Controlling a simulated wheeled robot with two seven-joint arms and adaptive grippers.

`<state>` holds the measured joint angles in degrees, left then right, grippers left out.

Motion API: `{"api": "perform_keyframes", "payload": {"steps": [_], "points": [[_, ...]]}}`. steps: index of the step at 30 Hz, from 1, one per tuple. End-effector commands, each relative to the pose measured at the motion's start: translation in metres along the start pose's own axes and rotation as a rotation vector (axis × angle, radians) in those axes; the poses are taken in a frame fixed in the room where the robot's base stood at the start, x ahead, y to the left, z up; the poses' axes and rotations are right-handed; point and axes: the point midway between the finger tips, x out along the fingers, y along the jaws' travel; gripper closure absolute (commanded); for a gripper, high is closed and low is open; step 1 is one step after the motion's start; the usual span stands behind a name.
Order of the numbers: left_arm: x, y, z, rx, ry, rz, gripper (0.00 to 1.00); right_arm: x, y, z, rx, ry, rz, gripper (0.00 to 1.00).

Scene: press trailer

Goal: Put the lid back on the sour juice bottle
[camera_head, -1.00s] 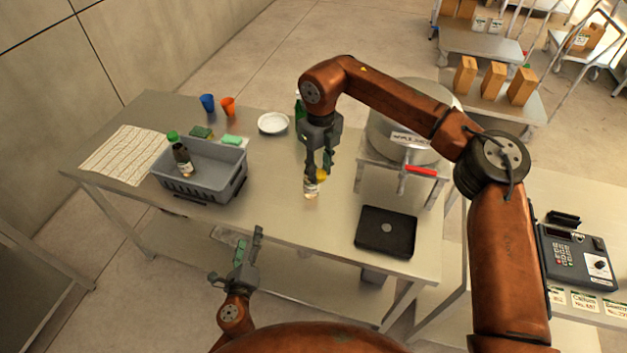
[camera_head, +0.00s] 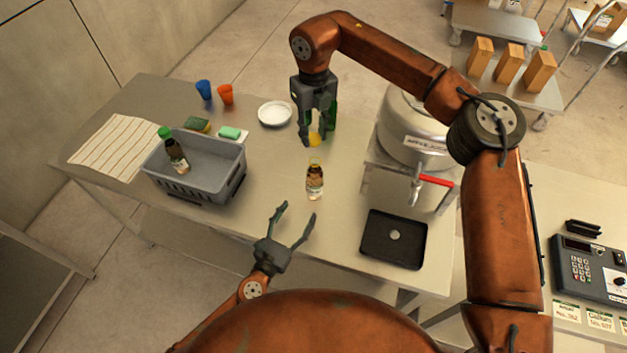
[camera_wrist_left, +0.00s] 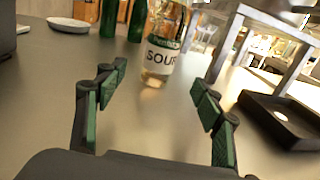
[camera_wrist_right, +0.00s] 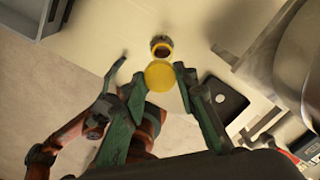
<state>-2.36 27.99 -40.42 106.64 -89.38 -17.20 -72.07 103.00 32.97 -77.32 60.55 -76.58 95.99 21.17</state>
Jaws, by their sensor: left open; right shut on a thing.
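The sour juice bottle (camera_head: 315,182) stands upright and uncapped on the table, with amber juice inside. Its label reads SOUR in the left wrist view (camera_wrist_left: 160,55). My right gripper (camera_head: 313,142) is shut on the yellow lid (camera_head: 315,139), above and behind the bottle. In the right wrist view the lid (camera_wrist_right: 160,75) sits between the fingertips, with the open bottle mouth (camera_wrist_right: 161,47) just beyond it. My left gripper (camera_head: 298,214) is open and empty at the table's front edge, its fingers pointing toward the bottle, which stands ahead of them in the left wrist view.
A grey crate (camera_head: 215,190) holding a dark green-capped bottle (camera_head: 176,155) stands at left. A black tray (camera_head: 380,255) and a steel pot (camera_head: 412,125) on a stand are at right. Table between crate and bottle is clear.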

Motion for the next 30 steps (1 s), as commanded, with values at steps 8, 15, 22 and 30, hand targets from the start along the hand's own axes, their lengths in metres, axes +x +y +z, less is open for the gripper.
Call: {"api": "perform_keyframes", "payload": {"steps": [8,15,22,30], "points": [[0.019,0.0,0.001,-0.003,-0.003,-0.001,0.38,0.001,-0.002,-0.001,0.003,0.001,0.0,0.81],[0.063,0.0,0.002,-0.002,-0.004,0.001,0.38,0.001,-0.001,0.0,0.002,0.001,0.0,0.81],[0.1,0.001,0.001,-0.001,-0.002,0.003,0.38,0.001,0.0,0.0,0.0,0.001,0.0,0.81],[0.119,0.001,0.001,-0.002,-0.001,0.002,0.38,0.001,0.0,0.0,0.0,0.001,0.0,0.81]]}}
